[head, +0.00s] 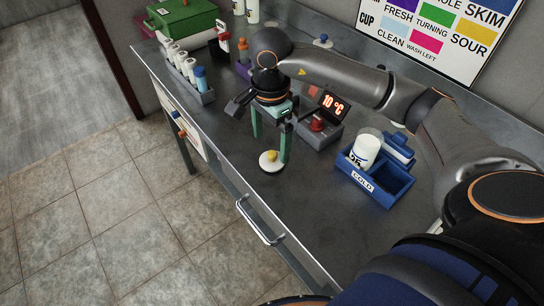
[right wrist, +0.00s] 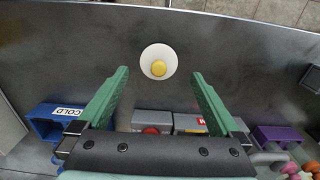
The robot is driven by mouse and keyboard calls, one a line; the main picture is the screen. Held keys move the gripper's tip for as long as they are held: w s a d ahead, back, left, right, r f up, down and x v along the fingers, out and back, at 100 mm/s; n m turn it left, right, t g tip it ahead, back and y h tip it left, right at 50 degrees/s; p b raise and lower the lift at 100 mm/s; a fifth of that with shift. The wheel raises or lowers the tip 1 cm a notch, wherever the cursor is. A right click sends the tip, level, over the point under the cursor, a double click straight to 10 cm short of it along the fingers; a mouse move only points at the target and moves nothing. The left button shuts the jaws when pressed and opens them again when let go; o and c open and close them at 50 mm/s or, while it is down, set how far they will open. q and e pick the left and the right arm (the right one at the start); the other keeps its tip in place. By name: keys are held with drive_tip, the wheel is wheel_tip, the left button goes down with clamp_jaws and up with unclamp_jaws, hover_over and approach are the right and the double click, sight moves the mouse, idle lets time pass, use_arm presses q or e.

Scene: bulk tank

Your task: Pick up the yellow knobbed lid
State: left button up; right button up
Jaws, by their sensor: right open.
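The lid (head: 271,161) is a white disc with a yellow knob, lying flat on the grey metal bench near its front edge. It also shows in the right wrist view (right wrist: 158,62), beyond the fingertips and roughly centred between them. My right gripper (head: 270,150) has green fingers pointing down, spread apart and empty. In the right wrist view the gripper (right wrist: 159,75) is open, with the lid apart from both fingers. My left gripper is not in view.
A blue COLD caddy (head: 375,180) holding a white cup (head: 365,148) stands to the right. A red-topped temperature unit (head: 318,128) stands behind the lid. A vial rack (head: 190,75) and green box (head: 185,22) are at the far left. The bench around the lid is clear.

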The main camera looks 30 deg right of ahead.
sight(272, 153)
wheel_tip(272, 153, down, 5)
drive_tip(key=shift+d+r, duration=0.1)
drive_tip(key=shift+d, duration=0.05)
drive_tip(key=c, duration=1.2)
drive_tip(key=shift+r, duration=0.15)
drive_tip(key=shift+c, duration=0.2)
